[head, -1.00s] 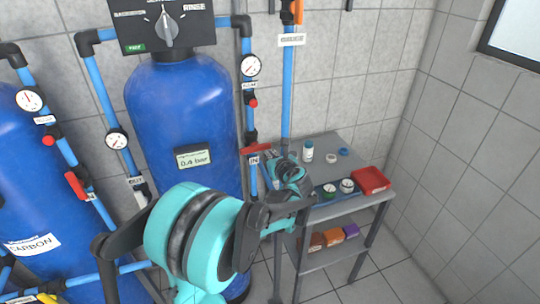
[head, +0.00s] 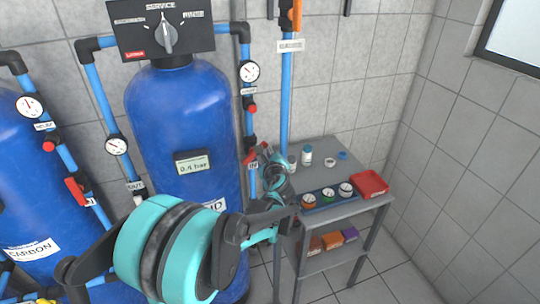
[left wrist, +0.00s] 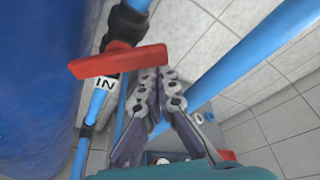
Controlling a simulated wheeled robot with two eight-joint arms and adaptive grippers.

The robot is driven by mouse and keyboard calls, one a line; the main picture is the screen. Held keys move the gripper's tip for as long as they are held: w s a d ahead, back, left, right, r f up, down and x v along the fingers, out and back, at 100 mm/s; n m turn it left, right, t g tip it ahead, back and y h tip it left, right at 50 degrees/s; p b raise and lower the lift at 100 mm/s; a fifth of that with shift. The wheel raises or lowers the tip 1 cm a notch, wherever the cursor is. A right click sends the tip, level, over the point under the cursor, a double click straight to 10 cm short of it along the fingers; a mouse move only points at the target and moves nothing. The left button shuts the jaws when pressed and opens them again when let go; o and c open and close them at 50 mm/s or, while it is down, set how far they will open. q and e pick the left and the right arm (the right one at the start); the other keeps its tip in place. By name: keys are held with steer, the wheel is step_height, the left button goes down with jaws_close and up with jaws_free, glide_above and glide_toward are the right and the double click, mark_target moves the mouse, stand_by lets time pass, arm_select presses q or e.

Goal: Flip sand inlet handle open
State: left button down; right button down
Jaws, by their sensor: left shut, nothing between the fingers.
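The sand inlet handle (head: 249,158) is a red lever on the blue pipe right of the sand tank (head: 180,115), by the IN label. In the left wrist view the red lever (left wrist: 115,63) lies across the pipe above the IN label (left wrist: 104,83). My left gripper (head: 267,152) is shut and empty, with its fingertips at the lever's right end. In the left wrist view the fingertips (left wrist: 155,75) are just below that end; I cannot tell whether they touch. The gripper partly hides the lever in the head view. My right gripper is not in view.
A grey table (head: 325,150) to the right holds a red tray (head: 370,184), several gauges and small bottles. Another blue pipe (head: 286,90) runs upright behind my gripper. The carbon tank (head: 40,200) is at the far left. The floor at the right is clear.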

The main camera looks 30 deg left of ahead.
mark_target(263, 143)
arm_select(q)
steer(key=n+t, duration=0.1)
steer(key=n, duration=0.1)
steer(key=s+r+n, duration=0.1)
steer(key=n, duration=0.1)
steer(key=a+r+n+t, duration=0.1)
steer(key=shift+s+a+r+n+t+b, duration=0.1)
steer(key=shift+s+n+t+b, duration=0.05)
steer(key=shift+n+t+b, duration=0.2)
steer(key=shift+s+a+r, duration=0.15)
steer(key=shift+s+r, duration=0.1)
steer(key=shift+s+a, duration=0.15)
stand_by(0.6)
